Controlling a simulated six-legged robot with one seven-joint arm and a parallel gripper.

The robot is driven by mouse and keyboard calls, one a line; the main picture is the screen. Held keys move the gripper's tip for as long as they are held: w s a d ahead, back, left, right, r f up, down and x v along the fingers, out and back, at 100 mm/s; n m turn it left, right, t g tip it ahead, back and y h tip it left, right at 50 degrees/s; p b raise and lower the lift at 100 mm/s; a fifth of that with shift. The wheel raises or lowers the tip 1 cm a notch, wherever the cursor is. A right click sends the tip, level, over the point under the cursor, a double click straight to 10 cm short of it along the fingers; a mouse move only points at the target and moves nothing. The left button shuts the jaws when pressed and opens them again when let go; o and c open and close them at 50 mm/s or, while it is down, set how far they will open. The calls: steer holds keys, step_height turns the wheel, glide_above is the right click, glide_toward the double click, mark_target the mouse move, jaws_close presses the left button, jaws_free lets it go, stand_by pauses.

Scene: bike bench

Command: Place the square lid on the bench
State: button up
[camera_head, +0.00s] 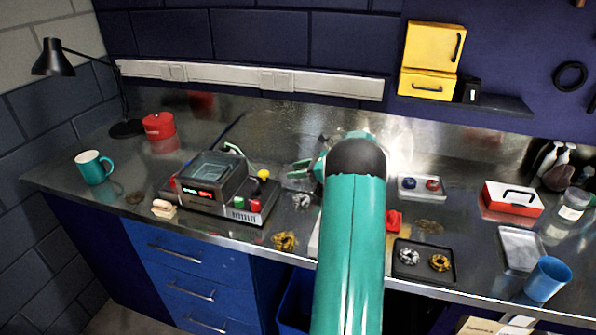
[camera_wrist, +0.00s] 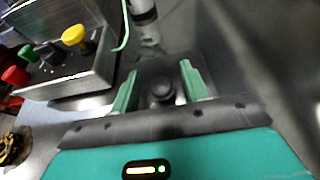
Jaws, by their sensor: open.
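The square lid (camera_wrist: 178,70) shows in the wrist view as a dark square plate with a round dark knob (camera_wrist: 162,91). My gripper (camera_wrist: 159,69) is open, with one green finger on each side of the knob and gaps between. The lid appears to lie flat on the metal bench (camera_wrist: 235,60), just right of the control box; exact contact is hard to judge. In the head view my gripper (camera_head: 298,172) is low over the bench, right of the box, and my arm partly hides it. The lid is not clear there.
The control box (camera_head: 240,207) with coloured knobs and an open-topped square tank (camera_head: 212,168) stands close on the left. A teal mug (camera_head: 94,167) and red tin (camera_head: 158,126) are farther left. A black tray (camera_head: 424,277) and a small tray (camera_head: 421,194) lie to the right.

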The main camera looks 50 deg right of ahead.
steer(key=v, duration=1.2)
steer(key=shift+d, duration=0.1)
steer(key=w+a+r+n+g, duration=0.1)
steer(key=a+r+n+g, duration=0.2)
steer(key=a, duration=0.7)
steer(key=w+a+r+n+g, duration=0.1)
steer(key=a+r+n, duration=0.35)
steer(key=a, duration=0.55)
steer(key=w+a+r+n+g, duration=0.1)
steer(key=a+r+n+g, duration=0.3)
steer(key=a, duration=0.6)
steer(key=s+a+f+n+t+h, duration=0.1)
steer(key=s+a+n+h, duration=0.5)
steer(key=s+a+n, duration=1.3)
steer(key=shift+a+f+t, duration=0.2)
steer(key=shift+a+t, duration=0.1)
steer(key=shift+a, duration=0.85)
